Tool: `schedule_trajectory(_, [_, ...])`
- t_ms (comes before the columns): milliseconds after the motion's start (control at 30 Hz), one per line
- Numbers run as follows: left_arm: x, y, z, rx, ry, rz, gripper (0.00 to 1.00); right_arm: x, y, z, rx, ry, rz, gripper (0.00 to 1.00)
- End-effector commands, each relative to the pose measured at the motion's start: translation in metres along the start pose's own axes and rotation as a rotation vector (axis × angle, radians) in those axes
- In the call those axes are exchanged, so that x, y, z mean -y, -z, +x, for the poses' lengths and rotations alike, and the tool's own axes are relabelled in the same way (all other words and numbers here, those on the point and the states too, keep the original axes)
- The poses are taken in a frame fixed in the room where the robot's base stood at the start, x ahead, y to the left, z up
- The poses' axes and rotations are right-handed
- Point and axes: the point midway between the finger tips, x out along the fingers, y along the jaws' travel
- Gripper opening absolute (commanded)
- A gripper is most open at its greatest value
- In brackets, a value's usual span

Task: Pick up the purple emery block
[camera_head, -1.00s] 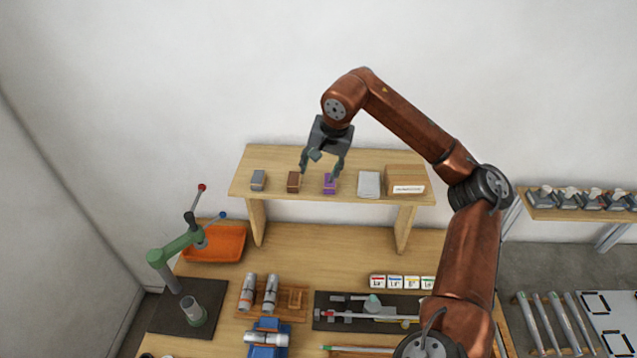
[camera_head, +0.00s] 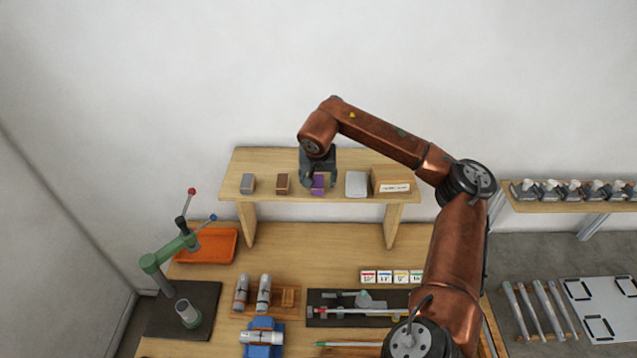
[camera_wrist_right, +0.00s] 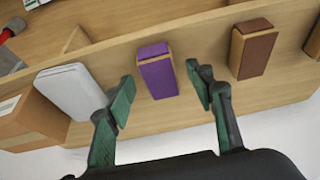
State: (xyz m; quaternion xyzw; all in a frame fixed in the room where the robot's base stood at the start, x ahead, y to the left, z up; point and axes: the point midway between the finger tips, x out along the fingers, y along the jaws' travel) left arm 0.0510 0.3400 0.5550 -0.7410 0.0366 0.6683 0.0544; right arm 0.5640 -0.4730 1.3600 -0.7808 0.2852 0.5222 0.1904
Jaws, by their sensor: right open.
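The purple emery block (camera_head: 318,182) stands on the raised wooden shelf, between a brown block and a light grey flat item. It also shows in the right wrist view (camera_wrist_right: 157,72), with a tan edge around its purple faces. My right gripper (camera_head: 318,183) is at the block in the head view and partly covers it. In the right wrist view my right gripper (camera_wrist_right: 160,92) is open, with one finger on each side of the block and a gap on both sides. My left gripper is in neither view.
The brown block (camera_head: 282,183) and grey block (camera_head: 248,184) stand left of the purple one. The light grey item (camera_head: 356,184) and a cardboard box (camera_head: 391,181) stand to its right. The wooden shelf (camera_head: 340,160) holds them all. An orange tray (camera_head: 207,246) lies below.

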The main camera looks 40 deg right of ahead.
Motion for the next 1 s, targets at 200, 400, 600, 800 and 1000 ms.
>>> schedule_trajectory(200, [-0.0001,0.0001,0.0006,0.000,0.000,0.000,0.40,0.0003,-0.0002,0.0001,0.000,0.001,0.000,0.44])
schedule_trajectory(400, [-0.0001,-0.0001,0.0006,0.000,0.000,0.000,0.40,0.0004,-0.0001,-0.0001,0.000,0.001,0.000,0.31])
schedule_trajectory(600, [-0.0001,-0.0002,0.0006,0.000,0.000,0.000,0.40,0.0004,-0.0001,-0.0002,0.000,0.001,0.000,0.17])
schedule_trajectory(800, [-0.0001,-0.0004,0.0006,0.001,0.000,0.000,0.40,0.0004,0.0000,-0.0004,0.000,0.001,0.000,0.04])
schedule_trajectory(1000, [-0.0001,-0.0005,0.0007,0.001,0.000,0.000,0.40,0.0004,0.0001,-0.0006,0.000,0.001,0.000,0.04])
